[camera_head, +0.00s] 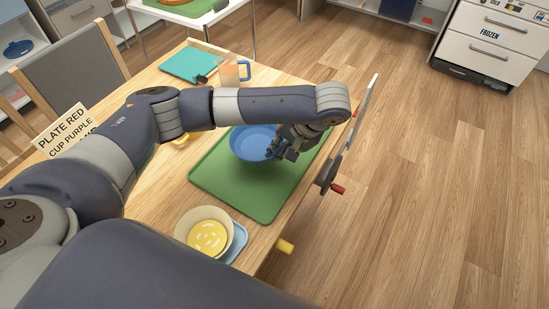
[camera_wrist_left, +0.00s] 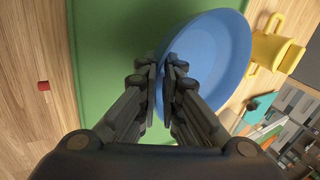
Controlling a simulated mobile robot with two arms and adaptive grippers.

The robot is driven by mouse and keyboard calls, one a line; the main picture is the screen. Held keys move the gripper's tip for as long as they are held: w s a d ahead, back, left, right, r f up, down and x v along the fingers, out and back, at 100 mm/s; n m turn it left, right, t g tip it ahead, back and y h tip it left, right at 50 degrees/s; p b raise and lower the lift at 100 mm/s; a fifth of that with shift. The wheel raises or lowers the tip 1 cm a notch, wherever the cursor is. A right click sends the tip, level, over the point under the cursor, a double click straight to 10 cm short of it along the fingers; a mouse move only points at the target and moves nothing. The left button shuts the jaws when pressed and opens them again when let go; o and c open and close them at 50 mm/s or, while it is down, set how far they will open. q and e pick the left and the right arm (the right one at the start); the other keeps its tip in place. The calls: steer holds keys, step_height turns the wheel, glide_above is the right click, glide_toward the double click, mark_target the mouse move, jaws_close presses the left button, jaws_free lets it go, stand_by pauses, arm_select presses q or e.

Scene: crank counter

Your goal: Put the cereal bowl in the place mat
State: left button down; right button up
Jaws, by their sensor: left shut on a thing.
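The blue cereal bowl (camera_head: 252,142) is over the far part of the green place mat (camera_head: 240,192), partly hidden by my left arm. My left gripper (camera_head: 285,147) is shut on the bowl's rim on the right side. In the left wrist view the fingers (camera_wrist_left: 165,75) pinch the rim of the bowl (camera_wrist_left: 212,62), with the green mat (camera_wrist_left: 105,35) beneath and beside it. The bowl's far side reaches past the mat's edge in that view. I cannot tell whether the bowl's base touches the mat. My right gripper is not in view.
A beige bowl with yellow contents (camera_head: 208,235) stands on a blue mat near the front. A yellow mug (camera_wrist_left: 270,48) is close to the blue bowl. An orange cup with a blue handle (camera_head: 230,72) and a teal board (camera_head: 190,64) lie farther back. A sign (camera_head: 65,130) stands left.

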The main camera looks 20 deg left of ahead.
arm_select(q)
step_height(320, 180, down, 5)
steer(key=shift+r, duration=0.2)
steer(key=shift+a, duration=0.1)
steer(key=c, duration=2)
jaws_free()
steer(key=shift+c, duration=0.2)
steer(key=p+v, duration=0.2)
steer(key=v, duration=1)
steer(key=shift+p, duration=0.3)
